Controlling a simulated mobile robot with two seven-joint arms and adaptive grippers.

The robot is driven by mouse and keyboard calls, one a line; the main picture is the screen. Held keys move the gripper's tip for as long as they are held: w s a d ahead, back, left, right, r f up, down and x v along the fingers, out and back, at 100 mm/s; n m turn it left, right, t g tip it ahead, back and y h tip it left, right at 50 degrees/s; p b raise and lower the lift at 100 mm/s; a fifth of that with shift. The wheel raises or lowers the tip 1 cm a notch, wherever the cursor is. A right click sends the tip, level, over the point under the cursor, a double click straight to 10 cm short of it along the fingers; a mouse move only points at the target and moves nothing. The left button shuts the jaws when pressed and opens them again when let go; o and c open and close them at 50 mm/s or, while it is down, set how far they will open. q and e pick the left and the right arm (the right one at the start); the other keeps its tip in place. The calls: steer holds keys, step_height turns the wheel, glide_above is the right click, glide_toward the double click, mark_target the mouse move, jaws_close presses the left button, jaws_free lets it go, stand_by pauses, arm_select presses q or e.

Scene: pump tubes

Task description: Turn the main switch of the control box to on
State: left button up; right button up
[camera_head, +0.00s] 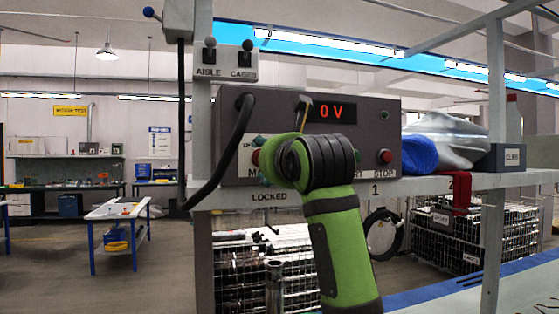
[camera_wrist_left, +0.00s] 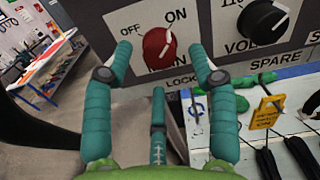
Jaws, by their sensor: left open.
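The grey control box (camera_head: 353,141) stands on a shelf, its display reading 0 V. Its main switch (camera_wrist_left: 159,48) is a red knob on a pale plate, between the words OFF and ON. A pale mark on the knob lies on its upper right, toward ON. My left gripper (camera_wrist_left: 161,58) is open, with teal fingers on either side of the knob and a third finger below. I cannot tell whether they touch it. In the head view my green wrist hides most of the gripper and part of the panel.
A black knob (camera_wrist_left: 263,20) is beside the switch, above the word SPARE. A red STOP button (camera_head: 385,156) is at the box's right. A black cable (camera_head: 224,160) hangs at its left. A blue roll (camera_head: 420,154) and a grey bin (camera_head: 508,158) share the shelf.

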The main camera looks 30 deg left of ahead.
arm_select(q)
steer(key=v, duration=0.8)
steer(key=shift+s+d, duration=0.25)
steer(key=shift+d, duration=0.05)
steer(key=shift+a, duration=0.1)
